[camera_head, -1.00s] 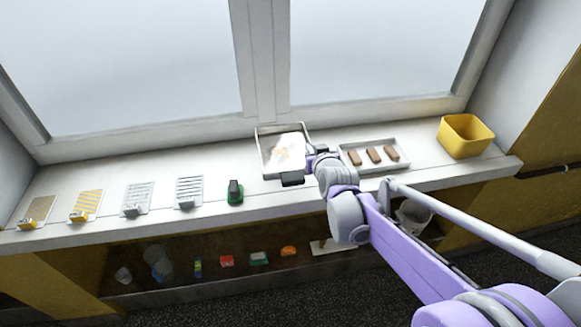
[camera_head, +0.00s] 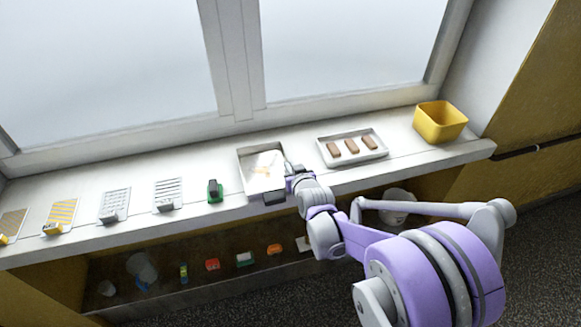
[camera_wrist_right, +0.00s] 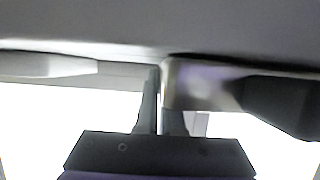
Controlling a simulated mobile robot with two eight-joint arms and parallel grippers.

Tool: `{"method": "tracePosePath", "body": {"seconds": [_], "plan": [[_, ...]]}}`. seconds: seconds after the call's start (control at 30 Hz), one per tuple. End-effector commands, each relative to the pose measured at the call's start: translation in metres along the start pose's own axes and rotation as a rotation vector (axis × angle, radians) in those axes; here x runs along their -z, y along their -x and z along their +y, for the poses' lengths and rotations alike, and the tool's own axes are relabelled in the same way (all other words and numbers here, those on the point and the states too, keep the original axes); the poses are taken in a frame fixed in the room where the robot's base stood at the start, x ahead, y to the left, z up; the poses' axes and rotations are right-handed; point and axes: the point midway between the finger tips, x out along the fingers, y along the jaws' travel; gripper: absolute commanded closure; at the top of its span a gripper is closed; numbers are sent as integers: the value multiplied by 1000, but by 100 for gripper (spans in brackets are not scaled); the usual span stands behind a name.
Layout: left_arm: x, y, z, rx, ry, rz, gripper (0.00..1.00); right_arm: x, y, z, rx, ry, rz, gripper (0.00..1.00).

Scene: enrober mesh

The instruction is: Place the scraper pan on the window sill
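The scraper pan (camera_head: 243,172) is a shallow metal tray with brownish smears inside. In the head view it is over the white window sill (camera_head: 330,187), at or just above its surface; I cannot tell if it touches. My right gripper (camera_head: 286,181) is at the pan's right wall. In the right wrist view the two fingers (camera_wrist_right: 159,103) are close together at a shiny metal edge, which looks like the pan wall pinched between them. The fingertips are partly hidden. My left gripper is not in view.
Right of the pan, a white tray (camera_head: 325,158) holds brown bars, with a yellow bin (camera_head: 440,122) beyond. To the left are a green-based item (camera_head: 215,190) and several cards. The window (camera_head: 350,50) stands behind. A shelf (camera_head: 215,278) below holds small items.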

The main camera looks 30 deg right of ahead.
Motion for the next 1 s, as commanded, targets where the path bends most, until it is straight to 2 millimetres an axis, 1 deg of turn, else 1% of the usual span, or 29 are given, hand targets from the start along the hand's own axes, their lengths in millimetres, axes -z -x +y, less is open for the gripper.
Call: {"method": "tracePosePath", "body": {"seconds": [0.03,0.1,0.17,0.2,0.23,0.47,0.6,0.67,0.77,1.0], "plan": [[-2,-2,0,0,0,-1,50,-3,-1,0,0,-1,1,100],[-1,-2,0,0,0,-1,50,-2,-1,0,0,0,0,84],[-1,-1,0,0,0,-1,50,-2,-1,0,0,0,0,74],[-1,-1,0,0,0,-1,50,-2,-1,0,0,0,0,66],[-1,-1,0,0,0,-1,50,-2,-1,0,0,0,0,65],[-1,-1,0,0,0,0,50,-2,-1,0,0,0,0,65],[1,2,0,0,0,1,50,3,3,0,0,0,0,65],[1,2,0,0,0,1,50,2,10,0,0,0,0,65],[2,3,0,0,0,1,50,2,27,0,0,1,0,65],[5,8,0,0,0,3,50,2,77,0,0,0,0,65]]}}
